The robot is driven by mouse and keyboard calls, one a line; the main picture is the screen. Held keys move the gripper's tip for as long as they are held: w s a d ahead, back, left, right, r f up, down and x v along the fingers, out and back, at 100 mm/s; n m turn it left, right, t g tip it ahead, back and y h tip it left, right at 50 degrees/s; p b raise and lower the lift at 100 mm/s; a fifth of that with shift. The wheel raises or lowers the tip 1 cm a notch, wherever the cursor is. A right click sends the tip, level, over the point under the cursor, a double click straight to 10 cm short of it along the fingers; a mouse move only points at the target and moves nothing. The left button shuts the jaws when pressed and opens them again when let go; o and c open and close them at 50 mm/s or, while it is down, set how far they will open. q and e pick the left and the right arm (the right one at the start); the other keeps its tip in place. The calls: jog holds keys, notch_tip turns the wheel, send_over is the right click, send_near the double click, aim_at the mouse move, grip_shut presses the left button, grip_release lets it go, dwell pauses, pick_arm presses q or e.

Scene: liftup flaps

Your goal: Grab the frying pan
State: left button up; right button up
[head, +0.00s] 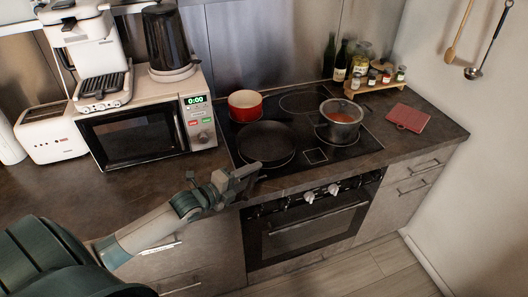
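A black frying pan (266,142) sits on the front left part of the black cooktop. Its handle is not clearly visible; the side of the pan towards me is close to my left gripper. My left gripper (248,178) is at the counter's front edge, just in front of and slightly left of the pan. Its fingers point right, towards the area below the pan's near rim. Whether they are open or shut on a handle is too small and dark to tell. My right gripper is not in view.
A red pot (245,106) stands behind the pan, and a steel pot with orange contents (341,121) stands to its right. A microwave (140,133) is on the left. A red book (408,117) lies on the right counter. The oven (310,228) is below.

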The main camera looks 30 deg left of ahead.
pick_arm(q)
jog(key=shift+c, duration=0.7)
grip_shut()
dwell(0.7)
jog(key=shift+r, duration=0.15)
